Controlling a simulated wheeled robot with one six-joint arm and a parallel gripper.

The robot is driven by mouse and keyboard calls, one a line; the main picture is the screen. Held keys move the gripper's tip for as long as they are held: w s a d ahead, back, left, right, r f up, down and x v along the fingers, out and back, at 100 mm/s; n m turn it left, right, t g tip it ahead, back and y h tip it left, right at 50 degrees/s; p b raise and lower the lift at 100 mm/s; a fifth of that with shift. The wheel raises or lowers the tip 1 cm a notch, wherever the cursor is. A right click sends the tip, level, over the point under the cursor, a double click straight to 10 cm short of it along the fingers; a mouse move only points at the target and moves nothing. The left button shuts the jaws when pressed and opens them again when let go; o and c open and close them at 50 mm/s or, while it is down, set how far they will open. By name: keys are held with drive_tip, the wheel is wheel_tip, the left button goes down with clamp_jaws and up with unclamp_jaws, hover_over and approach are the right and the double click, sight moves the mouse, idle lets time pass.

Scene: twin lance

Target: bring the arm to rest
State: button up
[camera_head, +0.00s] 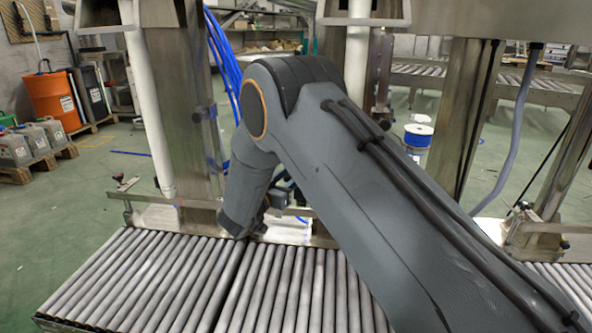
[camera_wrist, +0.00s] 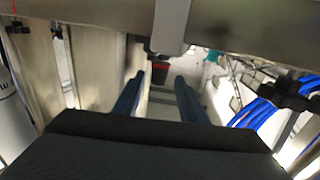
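My grey arm crosses the head view from the lower right, bends at a high elbow near the middle and drops behind to the left. My gripper (camera_wrist: 159,82) shows in the wrist view as two dark bluish fingers, spread apart with nothing held between them. In the head view, the end of the arm is mostly hidden behind my own links, so the fingers cannot be made out there.
A roller conveyor (camera_head: 150,270) runs across the front, its visible left part bare. Steel posts (camera_head: 180,90) and a white pipe (camera_head: 148,110) rise behind it. Blue cables (camera_wrist: 262,108) hang close on the right in the wrist view. An orange drum (camera_head: 53,98) stands far left.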

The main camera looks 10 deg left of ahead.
drive_tip(key=shift+s+a, duration=0.2)
drive_tip(key=shift+s, duration=0.35)
drive_tip(key=shift+a, duration=0.1)
